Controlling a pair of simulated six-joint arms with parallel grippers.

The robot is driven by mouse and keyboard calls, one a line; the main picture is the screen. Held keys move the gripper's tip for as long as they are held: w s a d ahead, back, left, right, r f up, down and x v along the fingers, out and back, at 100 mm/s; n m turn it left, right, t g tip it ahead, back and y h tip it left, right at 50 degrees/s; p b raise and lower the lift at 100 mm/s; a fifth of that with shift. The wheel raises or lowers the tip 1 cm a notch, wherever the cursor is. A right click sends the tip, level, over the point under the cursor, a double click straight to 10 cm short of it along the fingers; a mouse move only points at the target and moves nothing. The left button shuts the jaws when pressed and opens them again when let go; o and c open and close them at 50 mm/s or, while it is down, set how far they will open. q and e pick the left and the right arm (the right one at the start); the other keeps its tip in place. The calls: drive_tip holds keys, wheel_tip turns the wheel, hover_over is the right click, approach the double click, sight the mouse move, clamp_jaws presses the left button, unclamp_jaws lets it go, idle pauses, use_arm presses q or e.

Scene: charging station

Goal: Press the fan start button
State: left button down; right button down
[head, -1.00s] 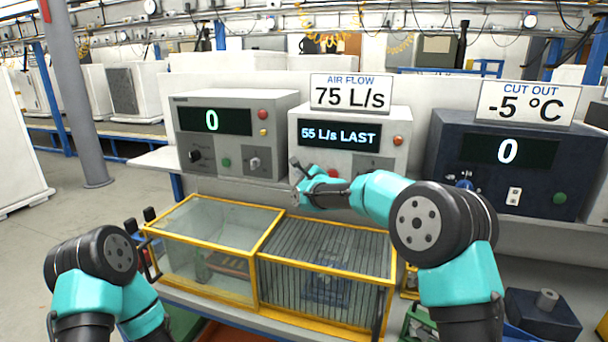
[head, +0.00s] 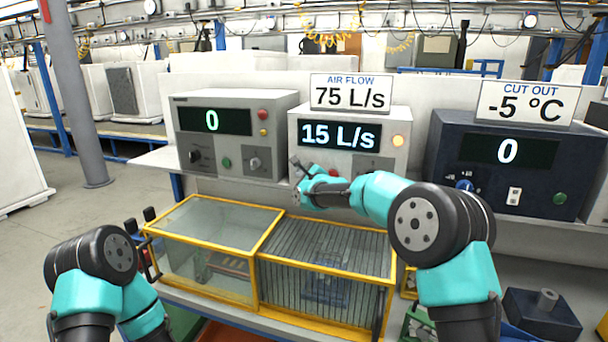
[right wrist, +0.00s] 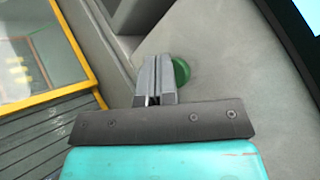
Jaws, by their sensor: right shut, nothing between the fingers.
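The fan unit (head: 296,128) is the grey middle box under the AIR FLOW 75 L/s sign. Its display (head: 340,135) reads 15 L/s and a lamp (head: 398,141) at its right glows pale amber. My right gripper (head: 296,164) is at the lower left of its front panel, shut and empty. In the right wrist view the shut fingertips (right wrist: 158,62) overlap the left side of a green button (right wrist: 181,71). I cannot tell whether they press it. The head view hides this button behind the gripper. My left arm is at lower left; its gripper's jaws are not clear.
A grey unit (head: 286,104) reading 0 stands to the left and a dark blue unit (head: 442,135) reading 0 to the right. A yellow-framed clear box (head: 213,202) and a barred cage (head: 330,226) lie below my right gripper.

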idle(0.5)
drive_tip(key=shift+s+a, duration=0.25)
drive_tip(key=shift+s, duration=0.45)
drive_tip(key=shift+s, duration=0.15)
drive_tip(key=s, duration=0.1)
drive_tip(key=s+a, duration=0.1)
drive_tip(key=s, duration=0.2)
drive_tip(key=shift+s+a, duration=0.25)
drive_tip(key=shift+a, duration=0.05)
idle(0.5)
